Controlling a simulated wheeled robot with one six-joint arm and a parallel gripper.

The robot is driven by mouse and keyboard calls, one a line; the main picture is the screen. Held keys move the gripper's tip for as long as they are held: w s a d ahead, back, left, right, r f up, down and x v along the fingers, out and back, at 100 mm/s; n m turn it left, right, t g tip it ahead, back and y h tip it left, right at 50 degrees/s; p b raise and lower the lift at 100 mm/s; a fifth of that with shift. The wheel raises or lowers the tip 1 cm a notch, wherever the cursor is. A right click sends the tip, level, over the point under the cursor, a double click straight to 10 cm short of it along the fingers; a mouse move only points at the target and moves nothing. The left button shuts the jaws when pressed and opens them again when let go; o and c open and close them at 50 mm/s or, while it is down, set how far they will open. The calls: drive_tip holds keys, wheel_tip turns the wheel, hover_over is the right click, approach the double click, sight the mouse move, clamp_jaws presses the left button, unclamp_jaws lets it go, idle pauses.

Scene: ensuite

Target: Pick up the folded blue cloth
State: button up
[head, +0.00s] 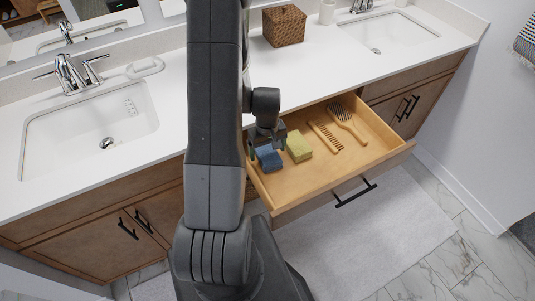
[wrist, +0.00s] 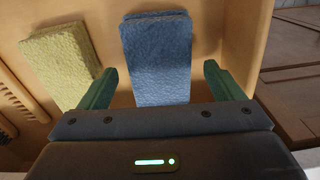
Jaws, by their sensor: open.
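The folded blue cloth (head: 268,160) lies in the open drawer, near its left end in the head view. In the wrist view the cloth (wrist: 158,58) is a blue block in the middle, reaching down between the fingers. My gripper (head: 267,149) is low in the drawer at the cloth. In the wrist view my gripper (wrist: 162,88) is open, with one green finger on each side of the cloth and a gap on both sides. The cloth's near end is hidden by the gripper body.
A yellow-green folded cloth or sponge (head: 299,146) lies right of the blue cloth; it is close to the left finger in the wrist view (wrist: 62,62). A wooden comb (head: 325,136) and brush (head: 347,122) lie farther right. Drawer walls (head: 338,183) enclose them. The countertop (head: 187,92) is behind.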

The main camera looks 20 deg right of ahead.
drive_tip(key=shift+f, duration=0.8)
drive_tip(key=c, duration=1.1)
drive_tip(key=shift+o, duration=0.2)
drive_tip(key=shift+r, duration=0.1)
